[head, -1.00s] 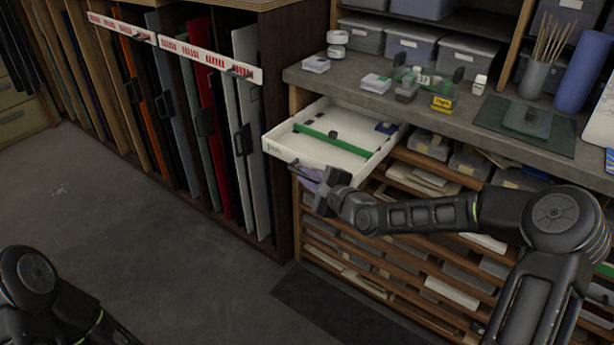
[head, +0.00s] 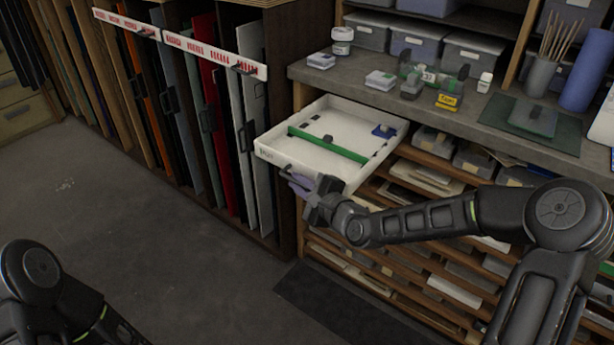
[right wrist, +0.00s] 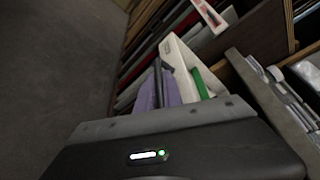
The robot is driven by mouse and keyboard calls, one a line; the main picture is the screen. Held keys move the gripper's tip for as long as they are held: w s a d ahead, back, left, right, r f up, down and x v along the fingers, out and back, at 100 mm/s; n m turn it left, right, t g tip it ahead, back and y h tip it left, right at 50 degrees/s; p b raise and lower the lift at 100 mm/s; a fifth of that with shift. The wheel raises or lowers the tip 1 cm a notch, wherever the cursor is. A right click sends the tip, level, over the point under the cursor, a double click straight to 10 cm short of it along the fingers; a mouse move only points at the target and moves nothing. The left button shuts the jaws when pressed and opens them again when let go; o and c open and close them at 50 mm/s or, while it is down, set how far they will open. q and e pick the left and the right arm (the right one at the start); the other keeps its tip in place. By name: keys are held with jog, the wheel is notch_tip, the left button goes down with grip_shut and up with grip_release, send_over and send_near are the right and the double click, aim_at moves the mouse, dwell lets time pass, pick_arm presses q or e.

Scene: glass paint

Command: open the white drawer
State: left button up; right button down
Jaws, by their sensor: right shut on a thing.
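The white drawer (head: 277,156) is pulled well out from under the grey worktop in the head view. A green strip (head: 327,144), a small dark piece and a blue item (head: 384,131) lie inside it. My right gripper (head: 300,184) is at the drawer's front face, below its rim, shut on the drawer's handle, which the fingers mostly hide. In the right wrist view the drawer (right wrist: 178,62) shows just beyond the purplish fingers (right wrist: 160,90). My left gripper is out of frame; only part of my left arm shows at lower left.
Upright coloured sheets stand in a rack (head: 190,110) left of the drawer. The worktop (head: 345,83) above holds small boxes, jars and a cutting mat (head: 529,123). Shelves of flat stock (head: 430,180) lie below. The floor (head: 120,215) in front is clear.

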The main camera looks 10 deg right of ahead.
jog(key=c, duration=1.5)
grip_release()
jog(key=shift+w+d, duration=0.1)
jog(key=shift+d, duration=0.05)
jog(key=p+v, duration=0.1)
jog(key=v, duration=0.7)
